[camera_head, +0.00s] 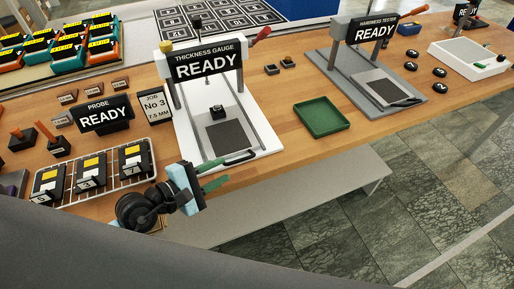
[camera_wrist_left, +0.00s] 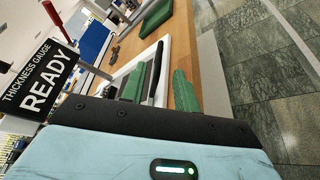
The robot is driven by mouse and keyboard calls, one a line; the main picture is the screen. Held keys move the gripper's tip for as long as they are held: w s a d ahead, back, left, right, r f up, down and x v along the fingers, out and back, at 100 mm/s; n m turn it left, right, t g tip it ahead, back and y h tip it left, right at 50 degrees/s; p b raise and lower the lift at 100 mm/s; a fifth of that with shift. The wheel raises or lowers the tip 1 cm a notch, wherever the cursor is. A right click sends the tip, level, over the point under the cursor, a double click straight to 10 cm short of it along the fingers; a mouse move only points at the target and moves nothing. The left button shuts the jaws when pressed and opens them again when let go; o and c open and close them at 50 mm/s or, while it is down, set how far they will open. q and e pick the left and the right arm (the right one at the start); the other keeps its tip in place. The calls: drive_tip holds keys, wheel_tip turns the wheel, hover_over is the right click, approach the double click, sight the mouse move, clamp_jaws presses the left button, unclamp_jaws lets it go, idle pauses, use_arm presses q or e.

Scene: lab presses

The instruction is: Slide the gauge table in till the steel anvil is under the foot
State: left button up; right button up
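The thickness gauge (camera_head: 208,64) stands on a white base, its sign reading READY; the sign also shows in the left wrist view (camera_wrist_left: 40,82). A dark grey square plate (camera_head: 225,136) lies toward the front of its base. A small dark block (camera_head: 217,111) is behind the plate; I cannot tell whether it is the foot or the anvil. A black bar handle (camera_head: 240,157) is at the front edge. My left gripper (camera_head: 226,171) is open at the handle's left end. In the left wrist view the handle (camera_wrist_left: 155,75) appears between its green fingers, apart from both.
A green tray (camera_head: 321,117) lies right of the gauge, and the hardness tester (camera_head: 374,31) stands beyond it. A wire rack with several blocks (camera_head: 88,178) and the probe sign (camera_head: 103,117) are at left. Bare wood (camera_head: 275,132) lies between gauge and tray.

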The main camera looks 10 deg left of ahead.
sight(236, 162)
use_arm(q)
drive_tip(key=shift+w+d, duration=0.25)
drive_tip(key=shift+w, duration=0.2)
drive_tip(key=shift+p+x, duration=0.4)
drive_tip(key=shift+x, duration=3.1)
clamp_jaws()
